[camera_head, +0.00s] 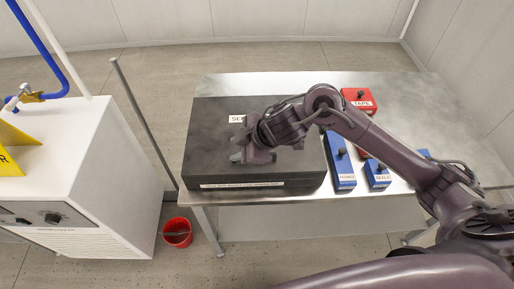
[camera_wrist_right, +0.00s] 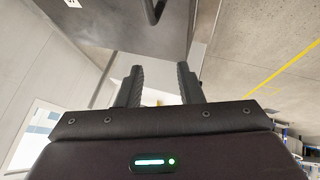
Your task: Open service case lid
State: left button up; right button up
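The black service case (camera_head: 212,160) lies on the metal table, and its lid looks closed. A white label starting "SE" (camera_head: 236,119) is on its top, partly hidden by my right gripper. My right gripper (camera_head: 237,148) is over the case in the head view, towards the left half of the lid; whether it touches is unclear. In the right wrist view its two fingers (camera_wrist_right: 161,85) stand apart with nothing between them. A grey surface with a dark handle (camera_wrist_right: 153,12) lies beyond the fingertips there. My left gripper is not in view.
The metal table (camera_head: 420,100) carries blue boxes (camera_head: 341,165) (camera_head: 377,175) and red boxes (camera_head: 358,100) right of the case. A white machine (camera_head: 90,170) stands at left, with a red bucket (camera_head: 177,232) on the floor between.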

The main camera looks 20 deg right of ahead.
jog(key=d+g+h, duration=0.2)
jog(key=d, duration=0.7)
jog(key=shift+a+p+x, duration=0.25)
jog(key=shift+x, duration=1.55)
jog(key=shift+a+p+x, duration=0.2)
jog(key=shift+a+x, duration=0.05)
jog(key=shift+x, duration=1.55)
jog(key=shift+r, duration=0.15)
jog(key=shift+c, duration=0.3)
grip_shut()
